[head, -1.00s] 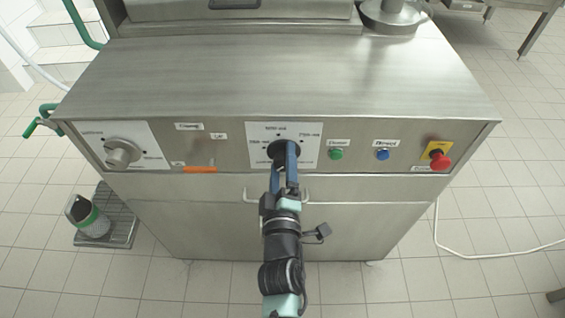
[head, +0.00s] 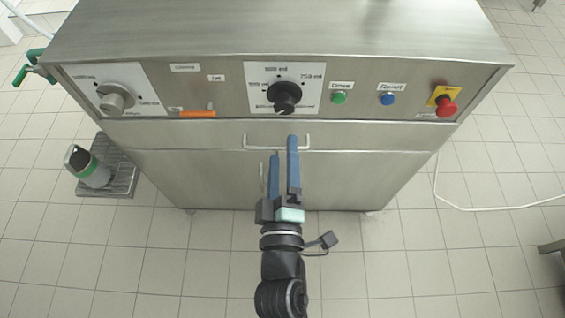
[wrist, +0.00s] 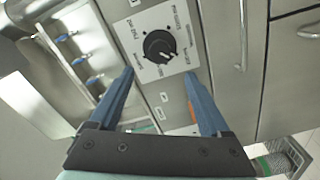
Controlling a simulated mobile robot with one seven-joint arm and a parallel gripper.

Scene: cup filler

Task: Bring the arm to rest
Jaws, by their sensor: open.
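My gripper (head: 283,148) is open and empty, with its blue fingers apart, in front of the steel machine's lower front panel. In the head view its fingertips appear over the panel near the drawer handle (head: 262,147). The black selector knob (head: 285,97) on its white label plate is above the fingertips and clear of them. In the wrist view the gripper (wrist: 158,72) shows with the knob (wrist: 159,46) ahead, beyond and between the fingertips. I cannot tell the exact gap to the panel.
The machine has a second dial (head: 114,98), an orange lever (head: 198,114), a green button (head: 339,97), a blue button (head: 387,98) and a red emergency stop (head: 446,106). A cup (head: 89,166) stands on a grate (head: 122,178) at left. A pale hose (head: 500,205) lies right.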

